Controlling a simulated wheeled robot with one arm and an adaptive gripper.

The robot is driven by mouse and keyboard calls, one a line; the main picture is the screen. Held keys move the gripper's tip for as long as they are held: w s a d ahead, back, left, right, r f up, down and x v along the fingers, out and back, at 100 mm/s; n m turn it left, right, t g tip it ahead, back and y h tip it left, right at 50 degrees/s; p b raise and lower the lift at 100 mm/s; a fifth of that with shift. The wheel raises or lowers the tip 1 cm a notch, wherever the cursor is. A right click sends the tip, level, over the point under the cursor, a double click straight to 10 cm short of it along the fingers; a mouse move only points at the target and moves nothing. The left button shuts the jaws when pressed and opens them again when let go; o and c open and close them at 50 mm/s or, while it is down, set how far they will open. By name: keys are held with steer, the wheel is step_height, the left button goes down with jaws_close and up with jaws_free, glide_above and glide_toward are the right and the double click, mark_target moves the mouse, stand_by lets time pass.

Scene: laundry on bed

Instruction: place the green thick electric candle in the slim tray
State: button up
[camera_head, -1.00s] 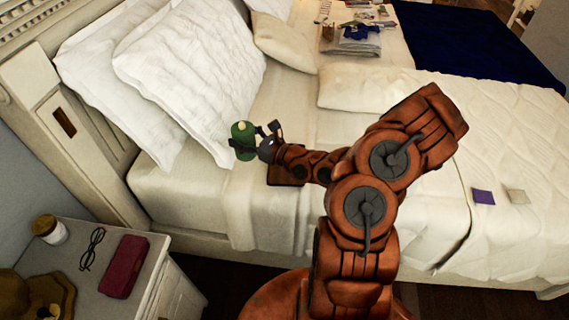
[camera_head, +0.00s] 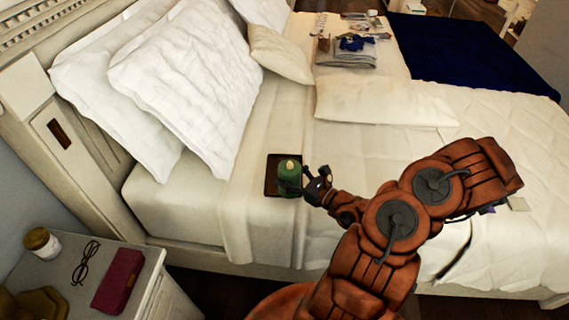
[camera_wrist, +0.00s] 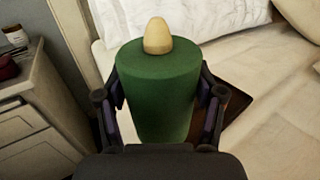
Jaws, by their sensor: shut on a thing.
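The green thick electric candle (camera_head: 289,177), with a cream flame tip, is upright in my gripper (camera_head: 303,186). In the wrist view the candle (camera_wrist: 160,85) fills the middle, with a finger closed on each side of it. The slim tray (camera_head: 272,176) is a dark brown flat piece on the bed's edge. In the head view the candle overlaps the tray's right part. In the wrist view the tray (camera_wrist: 235,106) shows behind and right of the candle. I cannot tell whether the candle's base touches the tray, as its base is hidden.
White pillows (camera_head: 190,85) lie behind and left of the tray on the bed. A nightstand (camera_head: 150,275) at the lower left holds a red case (camera_head: 118,280), glasses (camera_head: 85,262) and a jar (camera_head: 41,242). Folded cloth (camera_head: 345,55) lies farther back. The bed around the tray is clear.

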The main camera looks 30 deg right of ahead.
steer(key=shift+w+d+f+b, duration=0.15)
steer(key=shift+w+d+b, duration=0.1)
steer(key=shift+w+b, duration=0.25)
steer(key=shift+w+d+f+b, duration=0.15)
steer(key=shift+w+d+b, duration=0.1)
steer(key=shift+w+b, duration=0.2)
steer(key=b, duration=0.1)
steer(key=w+b, duration=0.1)
steer(key=b, duration=0.1)
steer(key=shift+d+f, duration=0.15)
steer(key=shift+d, duration=0.2)
steer(key=shift+w+d+f+b, duration=0.65)
steer(key=shift+w+d+b, duration=0.3)
steer(key=shift+w, duration=0.8)
steer(key=shift+w+d+f+b, duration=0.7)
steer(key=shift+w+d+b, duration=0.3)
steer(key=shift+w, duration=0.7)
steer(key=shift+w+d+f+b, duration=0.65)
steer(key=shift+w+d+b, duration=0.3)
steer(key=shift+w, duration=0.8)
steer(key=shift+f, duration=0.1)
steer(key=o, duration=1.2)
steer(key=shift+o, duration=0.2)
